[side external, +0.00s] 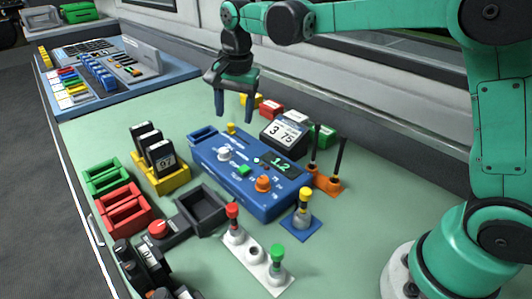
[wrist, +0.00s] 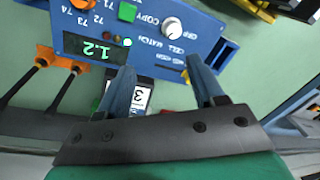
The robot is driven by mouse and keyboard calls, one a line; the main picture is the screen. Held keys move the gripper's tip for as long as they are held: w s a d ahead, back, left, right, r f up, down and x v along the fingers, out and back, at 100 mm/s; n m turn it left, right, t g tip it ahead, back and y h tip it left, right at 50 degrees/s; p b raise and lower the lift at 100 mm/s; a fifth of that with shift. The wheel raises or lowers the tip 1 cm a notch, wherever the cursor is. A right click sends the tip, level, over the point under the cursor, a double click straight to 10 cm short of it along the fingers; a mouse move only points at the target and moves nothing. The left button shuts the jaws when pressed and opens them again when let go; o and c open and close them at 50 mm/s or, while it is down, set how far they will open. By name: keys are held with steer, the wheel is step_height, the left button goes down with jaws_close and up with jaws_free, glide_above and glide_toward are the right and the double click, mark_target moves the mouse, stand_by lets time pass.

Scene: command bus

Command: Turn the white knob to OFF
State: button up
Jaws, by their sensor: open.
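The white knob (side external: 225,154) stands on top of the blue control box (side external: 205,158), left of a green button (side external: 242,169). My gripper (side external: 234,112) is open and empty, above and behind the box and apart from the knob. In the wrist view its fingers (wrist: 160,65) point toward the box, with the knob beyond their tips.
The box also carries an orange knob (side external: 263,184) and a display (side external: 281,163) reading 1.2. Behind it stands a black 3 75 display block (side external: 284,132). Black sticks in an orange holder (side external: 327,182) rise at right. A yellow rack (side external: 160,174) stands left.

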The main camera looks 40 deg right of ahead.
mark_target(224, 150)
steer(key=w+f+m, duration=0.1)
steer(key=w+a+f+m+g, duration=0.1)
steer(key=w+f+m, duration=0.1)
steer(key=f, duration=0.1)
steer(key=shift+w+a+g, duration=0.1)
steer(key=shift+a+g, duration=0.15)
steer(key=shift+g, duration=0.05)
steer(key=shift+f, duration=2.8)
jaws_close()
